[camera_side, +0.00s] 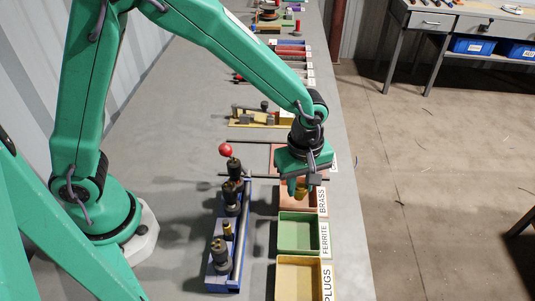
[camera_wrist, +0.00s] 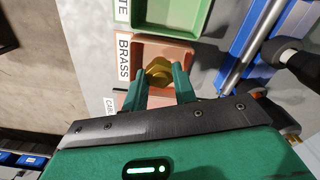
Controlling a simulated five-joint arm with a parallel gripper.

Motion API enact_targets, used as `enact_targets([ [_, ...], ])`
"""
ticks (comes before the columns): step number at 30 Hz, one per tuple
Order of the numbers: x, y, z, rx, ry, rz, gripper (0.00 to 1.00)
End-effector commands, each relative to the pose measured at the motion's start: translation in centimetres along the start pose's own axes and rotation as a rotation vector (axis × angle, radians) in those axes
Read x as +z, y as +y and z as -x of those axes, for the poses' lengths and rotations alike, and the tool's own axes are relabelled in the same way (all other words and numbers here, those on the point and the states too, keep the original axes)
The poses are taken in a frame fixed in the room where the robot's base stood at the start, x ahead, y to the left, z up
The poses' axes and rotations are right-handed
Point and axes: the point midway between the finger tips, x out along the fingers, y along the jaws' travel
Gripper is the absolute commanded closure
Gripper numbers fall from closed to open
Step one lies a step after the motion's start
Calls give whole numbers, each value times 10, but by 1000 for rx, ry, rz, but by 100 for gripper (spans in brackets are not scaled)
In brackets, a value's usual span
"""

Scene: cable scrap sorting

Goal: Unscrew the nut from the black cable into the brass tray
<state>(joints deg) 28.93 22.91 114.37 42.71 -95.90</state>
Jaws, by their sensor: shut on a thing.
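My gripper (camera_side: 302,186) is shut on a brass-coloured nut (camera_side: 301,194). It holds the nut over the reddish tray labelled BRASS (camera_side: 287,207). In the wrist view, the nut (camera_wrist: 158,70) sits between the two green fingertips, in front of the brass tray (camera_wrist: 180,52). The exact height of the nut above the tray floor is hard to tell. Dark upright connector pieces (camera_side: 221,254) stand in a blue fixture (camera_side: 222,283) left of the trays. I cannot tell which piece belongs to the black cable.
A green tray labelled FERRITE (camera_side: 297,250) and a yellow tray labelled PLUGS (camera_side: 297,262) stand nearer the camera. A red ball-topped lever (camera_side: 225,149) rises by the fixture. A yellow-based stand (camera_side: 245,124) lies farther back. Bare bench shows left of the fixture.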

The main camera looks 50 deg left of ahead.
Motion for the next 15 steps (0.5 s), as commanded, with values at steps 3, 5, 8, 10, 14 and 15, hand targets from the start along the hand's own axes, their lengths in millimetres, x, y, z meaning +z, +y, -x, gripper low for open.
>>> enact_targets([
  [3,0,0,0,0,0,0,100],
  [5,0,0,-1,0,0,0,100],
  [8,0,0,-3,-1,0,0,100],
  [10,0,0,-6,-2,0,0,100],
  [14,0,0,-13,-1,0,0,100],
  [15,0,0,-16,-2,0,0,100],
])
